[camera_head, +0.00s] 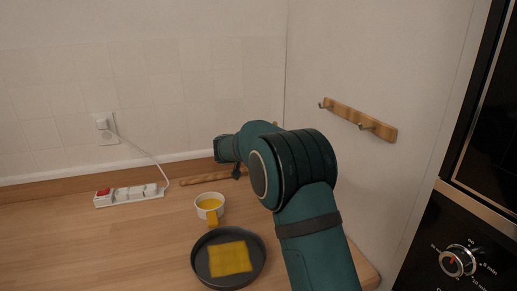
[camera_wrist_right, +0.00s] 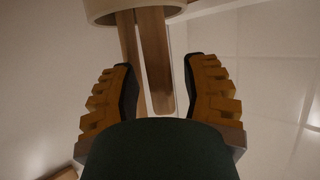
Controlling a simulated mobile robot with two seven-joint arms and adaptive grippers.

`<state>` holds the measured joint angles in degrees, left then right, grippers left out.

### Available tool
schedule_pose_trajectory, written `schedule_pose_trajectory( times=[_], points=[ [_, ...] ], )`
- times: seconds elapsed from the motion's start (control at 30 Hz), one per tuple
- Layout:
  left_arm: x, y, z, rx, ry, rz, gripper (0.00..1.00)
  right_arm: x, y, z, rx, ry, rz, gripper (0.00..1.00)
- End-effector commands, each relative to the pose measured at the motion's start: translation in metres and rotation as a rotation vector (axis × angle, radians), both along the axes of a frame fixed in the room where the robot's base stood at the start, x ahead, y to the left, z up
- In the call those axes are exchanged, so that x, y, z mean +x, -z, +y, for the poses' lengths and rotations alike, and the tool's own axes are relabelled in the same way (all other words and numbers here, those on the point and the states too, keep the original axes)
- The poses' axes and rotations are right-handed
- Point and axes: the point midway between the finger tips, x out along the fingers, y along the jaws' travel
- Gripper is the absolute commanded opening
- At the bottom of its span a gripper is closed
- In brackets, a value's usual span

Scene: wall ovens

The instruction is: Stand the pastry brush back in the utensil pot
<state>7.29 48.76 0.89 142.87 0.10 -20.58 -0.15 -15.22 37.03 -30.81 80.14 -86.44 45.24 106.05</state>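My right gripper (camera_wrist_right: 157,66) is open in the right wrist view, with its two ridged orange-brown fingers well apart. Two flat wooden handles (camera_wrist_right: 155,60) stick out of a cream round-rimmed pot (camera_wrist_right: 104,10) and reach into the space between the fingers. Neither finger is seen closed on them. I cannot tell whether either handle belongs to the pastry brush; no bristles show. In the head view my teal right arm hides the pot, and only a small wooden tip (camera_head: 275,123) shows above it. My left gripper is not in view.
A wooden stick-like item (camera_head: 200,179) lies near the back wall. A white cup of yellow liquid (camera_head: 219,203) with a yellow handle and a dark pan (camera_head: 253,270) holding a yellow cloth-like square stand in front. A power strip (camera_head: 128,202) is left; hooks (camera_head: 362,122) and ovens (camera_head: 470,225) are right.

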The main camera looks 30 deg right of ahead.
Motion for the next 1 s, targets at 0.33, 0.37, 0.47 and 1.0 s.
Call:
schedule_pose_trajectory(
  times=[0.33,0.37,0.47,1.0],
  points=[
    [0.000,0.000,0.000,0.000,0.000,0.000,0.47,-0.005,-0.005,0.010,0.001,-0.001,-0.001,0.45],
    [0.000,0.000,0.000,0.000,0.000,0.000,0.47,-0.007,-0.006,0.013,0.002,-0.002,-0.001,0.45],
    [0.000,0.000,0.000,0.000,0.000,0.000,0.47,-0.016,-0.013,0.028,0.002,-0.004,-0.001,0.45],
    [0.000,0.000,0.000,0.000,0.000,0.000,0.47,-0.057,-0.045,0.093,0.001,-0.001,-0.001,0.45]
  ],
)
